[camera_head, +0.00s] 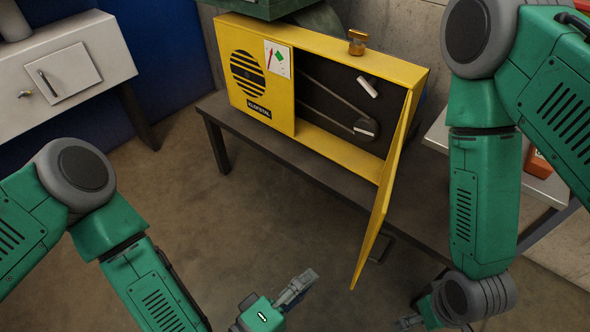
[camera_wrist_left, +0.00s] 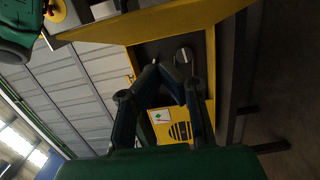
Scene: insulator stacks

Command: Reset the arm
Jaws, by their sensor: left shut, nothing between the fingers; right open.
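My left arm comes in from the left in the head view. Its gripper (camera_head: 297,287) is low in the middle, over the floor in front of the yellow cabinet (camera_head: 345,47), shut and empty. In the left wrist view its dark fingers (camera_wrist_left: 172,76) show in front of the cabinet (camera_wrist_left: 178,132), touching nothing that I can make out. My right arm hangs down at the right of the head view. Its open gripper (camera_head: 408,322) shows only in part at the bottom edge, and the wrist hides much of it.
The cabinet stands on a dark bench (camera_head: 262,138). Its yellow door (camera_head: 384,200) hangs open towards me, between my two arms. A brass-coloured piece (camera_head: 357,44) is on top of the cabinet. A white-grey cabinet (camera_head: 62,72) stands at the left. Floor is clear before the bench.

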